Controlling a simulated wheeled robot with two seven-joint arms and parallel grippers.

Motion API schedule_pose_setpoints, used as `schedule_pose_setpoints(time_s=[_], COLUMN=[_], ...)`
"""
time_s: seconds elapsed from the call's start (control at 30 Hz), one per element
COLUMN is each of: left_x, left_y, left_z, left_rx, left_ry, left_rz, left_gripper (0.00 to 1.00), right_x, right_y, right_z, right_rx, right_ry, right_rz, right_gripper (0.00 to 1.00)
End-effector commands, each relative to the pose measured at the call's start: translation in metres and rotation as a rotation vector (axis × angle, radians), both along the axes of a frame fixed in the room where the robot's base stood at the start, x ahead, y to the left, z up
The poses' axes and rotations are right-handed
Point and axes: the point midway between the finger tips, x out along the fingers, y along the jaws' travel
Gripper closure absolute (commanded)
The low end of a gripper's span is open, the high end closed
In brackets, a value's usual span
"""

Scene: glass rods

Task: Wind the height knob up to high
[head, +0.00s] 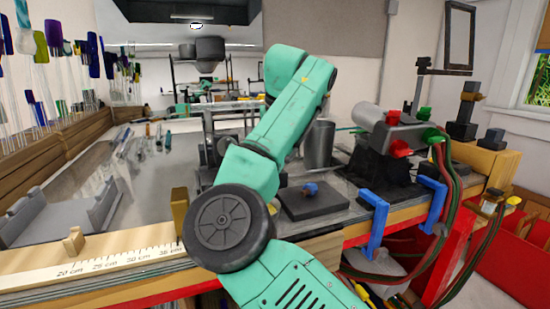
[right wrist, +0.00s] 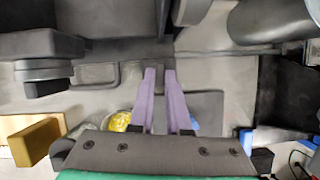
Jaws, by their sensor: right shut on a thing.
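My right arm reaches across the middle of the head view and hides its own gripper there. In the right wrist view the two pale purple fingers of my right gripper (right wrist: 160,72) are close together, with their tips at the dark metal mechanism. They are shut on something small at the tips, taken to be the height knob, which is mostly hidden. Its height setting cannot be read. My left gripper is not in view.
A burner (head: 405,135) with red and green knobs stands at the right, with hoses. Blue clamps (head: 376,225) grip the bench edge. A dark pad (head: 330,208) lies near the arm. A ruler (head: 110,262) runs along the front left. A grey cradle (head: 45,215) sits behind it.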

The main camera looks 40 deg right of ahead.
Motion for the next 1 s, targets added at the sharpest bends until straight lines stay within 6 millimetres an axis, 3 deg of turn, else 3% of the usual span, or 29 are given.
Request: schedule_pose_setpoints(time_s=[0.67,0.7,0.77,1.0], left_x=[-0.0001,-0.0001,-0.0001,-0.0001], left_y=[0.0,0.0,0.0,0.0], left_z=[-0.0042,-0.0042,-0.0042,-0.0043], left_rx=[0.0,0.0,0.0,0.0], left_ry=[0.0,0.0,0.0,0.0], left_rz=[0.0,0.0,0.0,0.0], left_gripper=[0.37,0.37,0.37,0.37], right_x=[-0.0001,-0.0001,-0.0001,-0.0001], right_y=[-0.0006,-0.0006,-0.0006,-0.0005], right_z=[0.001,0.001,0.001,0.0005], right_rx=[-0.001,-0.001,-0.001,0.0], right_ry=[-0.002,-0.002,-0.002,-0.001], right_rz=[0.074,0.074,0.074,0.073], right_gripper=[1.0,0.78,0.55,0.55])
